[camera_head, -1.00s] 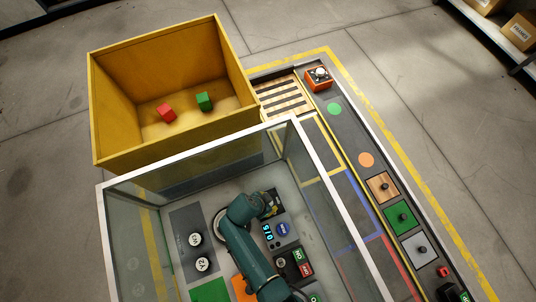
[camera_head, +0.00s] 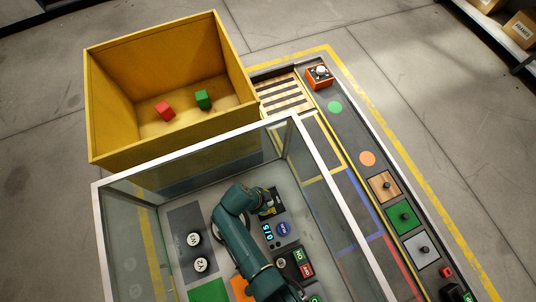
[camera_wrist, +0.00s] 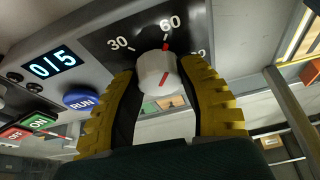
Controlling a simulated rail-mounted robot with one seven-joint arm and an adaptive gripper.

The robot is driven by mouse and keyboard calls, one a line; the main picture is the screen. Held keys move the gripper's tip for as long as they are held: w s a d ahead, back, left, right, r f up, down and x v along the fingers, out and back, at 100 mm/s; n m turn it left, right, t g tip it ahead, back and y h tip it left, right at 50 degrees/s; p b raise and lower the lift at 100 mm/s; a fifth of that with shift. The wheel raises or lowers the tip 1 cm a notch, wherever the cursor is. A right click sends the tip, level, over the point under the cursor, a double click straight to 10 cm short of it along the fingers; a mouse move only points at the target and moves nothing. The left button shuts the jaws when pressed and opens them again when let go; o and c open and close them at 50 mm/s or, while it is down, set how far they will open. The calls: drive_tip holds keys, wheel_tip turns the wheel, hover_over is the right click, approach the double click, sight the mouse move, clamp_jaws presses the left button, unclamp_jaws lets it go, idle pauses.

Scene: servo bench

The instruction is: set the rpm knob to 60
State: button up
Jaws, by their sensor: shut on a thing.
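The rpm knob (camera_wrist: 158,75) is white and round, with a red line across its face, on a dark dial plate in the wrist view. The dial shows 30 at upper left, 60 (camera_wrist: 170,24) at the top, and a partly hidden number at right. A small red mark (camera_wrist: 166,46) sits at the knob's upper edge, just below the 60. The yellow-padded fingers of my gripper (camera_wrist: 160,95) stand on both sides of the knob and are shut on it. In the head view my arm hides the knob.
A display reading 0/5 (camera_wrist: 53,66), a blue RUN button (camera_wrist: 81,101) and ON/OFF buttons (camera_wrist: 38,122) lie left of the dial. Glass walls with a white rim (camera_head: 325,180) enclose the panel. A yellow bin (camera_head: 120,100) holds red and green cubes.

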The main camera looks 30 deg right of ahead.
drive_tip(key=shift+s+f, duration=0.2)
drive_tip(key=o, duration=1.2)
drive_tip(key=shift+r, duration=0.1)
drive_tip(key=shift+w, duration=0.1)
drive_tip(key=shift+w+r, duration=0.1)
drive_tip(key=shift+r, duration=0.1)
drive_tip(key=v, duration=1.1)
drive_tip(key=shift+a+r, duration=0.3)
